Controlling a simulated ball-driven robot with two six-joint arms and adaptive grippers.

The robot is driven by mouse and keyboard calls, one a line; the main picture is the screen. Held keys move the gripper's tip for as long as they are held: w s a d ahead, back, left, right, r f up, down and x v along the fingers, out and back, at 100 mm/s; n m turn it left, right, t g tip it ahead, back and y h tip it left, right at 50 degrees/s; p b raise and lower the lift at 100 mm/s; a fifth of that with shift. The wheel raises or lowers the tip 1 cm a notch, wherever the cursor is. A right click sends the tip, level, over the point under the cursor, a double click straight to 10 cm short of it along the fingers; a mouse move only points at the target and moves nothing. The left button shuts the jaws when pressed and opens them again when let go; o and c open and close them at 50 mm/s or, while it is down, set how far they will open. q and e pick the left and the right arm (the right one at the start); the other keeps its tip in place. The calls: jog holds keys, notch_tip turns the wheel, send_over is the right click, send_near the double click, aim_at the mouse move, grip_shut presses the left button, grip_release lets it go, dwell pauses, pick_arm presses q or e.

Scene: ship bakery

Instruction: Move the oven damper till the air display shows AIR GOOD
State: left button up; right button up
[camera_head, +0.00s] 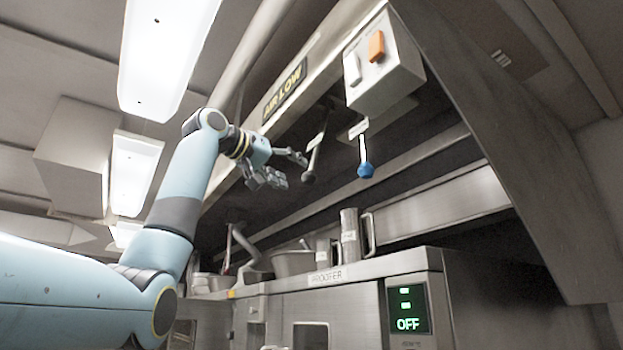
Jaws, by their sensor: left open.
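The air display (285,91) on the slanted hood edge reads AIR LOW in yellow letters. Below it hang two levers. One has a black knob (308,177) and the other a blue knob (366,170); each has a small label whose text is too small to read, so I cannot tell which is the damper. My left gripper (288,170) is open just left of the black-knobbed lever. Its fingers point toward that lever; I cannot tell whether they touch it. My right gripper is not in view.
A white box (392,85) with an orange switch (376,46) and a white switch sits right of the display. Below, metal jugs (351,234) and a pan (292,263) stand on the unit labelled PROOFER. Its green panel (408,309) reads OFF.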

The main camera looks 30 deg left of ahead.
aim_at(305, 176)
pick_arm(q)
jog(key=w+p, duration=0.1)
jog(key=w, duration=0.1)
jog(key=w+p, duration=0.1)
jog(key=w, duration=0.1)
jog(key=w+p, duration=0.1)
jog(key=w, duration=0.1)
jog(key=shift+d+r, duration=0.2)
jog(key=shift+d, duration=0.2)
jog(key=shift+w+f, duration=0.15)
jog(key=shift+w, duration=0.55)
jog(key=shift+s, duration=0.1)
jog(key=shift+c, duration=0.9)
grip_shut()
